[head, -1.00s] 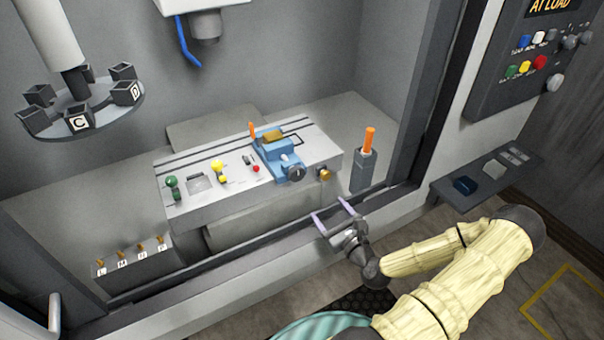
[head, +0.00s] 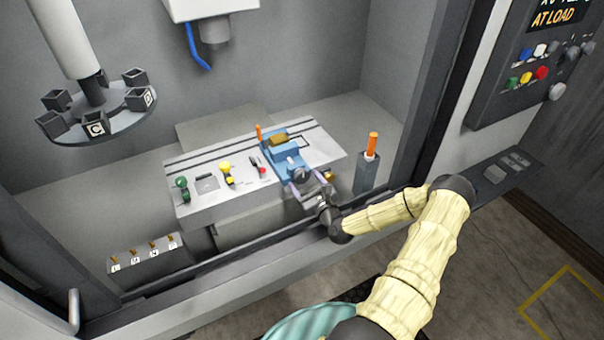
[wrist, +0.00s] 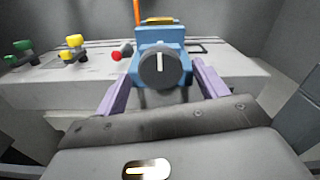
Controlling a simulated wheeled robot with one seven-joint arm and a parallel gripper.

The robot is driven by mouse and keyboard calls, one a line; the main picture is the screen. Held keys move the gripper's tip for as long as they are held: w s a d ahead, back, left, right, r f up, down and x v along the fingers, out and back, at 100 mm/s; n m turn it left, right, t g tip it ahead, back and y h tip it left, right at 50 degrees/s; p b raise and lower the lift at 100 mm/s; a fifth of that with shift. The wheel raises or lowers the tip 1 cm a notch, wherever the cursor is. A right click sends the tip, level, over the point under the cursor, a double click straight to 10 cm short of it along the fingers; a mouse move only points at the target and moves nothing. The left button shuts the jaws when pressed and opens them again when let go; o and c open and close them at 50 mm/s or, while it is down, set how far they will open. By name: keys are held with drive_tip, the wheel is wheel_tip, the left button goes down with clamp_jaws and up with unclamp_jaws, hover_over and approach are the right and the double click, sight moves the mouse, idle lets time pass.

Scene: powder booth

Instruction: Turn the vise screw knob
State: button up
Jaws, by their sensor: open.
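The blue vise (head: 288,155) sits on the grey slotted table, with a brass-coloured block (head: 278,140) at its top. Its dark round screw knob (wrist: 160,66) faces me in the wrist view, with a white mark standing upright on it. In the head view the knob (head: 300,175) is just beyond my fingertips. My gripper (head: 305,187) is open, its two purple fingers pointing at the vise. In the wrist view my gripper (wrist: 157,84) has one finger to each side and slightly below the knob. Whether either finger touches it I cannot tell.
The slotted table (head: 215,205) carries green (head: 182,184) and yellow (head: 226,168) knobs and a red-tipped lever (head: 261,169). A brass knob (head: 329,176) is right of my gripper. A grey holder (head: 367,174) with an orange stick stands further right. The booth sill lies under my arm.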

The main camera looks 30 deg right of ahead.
drive_tip(key=shift+w+d+p, duration=0.25)
drive_tip(key=shift+w+p, duration=0.05)
drive_tip(key=shift+w, duration=0.6)
drive_tip(key=shift+w+a, duration=0.45)
drive_tip(key=shift+s+d, duration=0.1)
drive_tip(key=shift+s, duration=0.05)
drive_tip(key=c, duration=1)
drive_tip(key=shift+d+f, duration=0.1)
drive_tip(key=shift+d, duration=0.05)
drive_tip(key=shift+n+b, duration=0.3)
drive_tip(key=shift+b, duration=0.15)
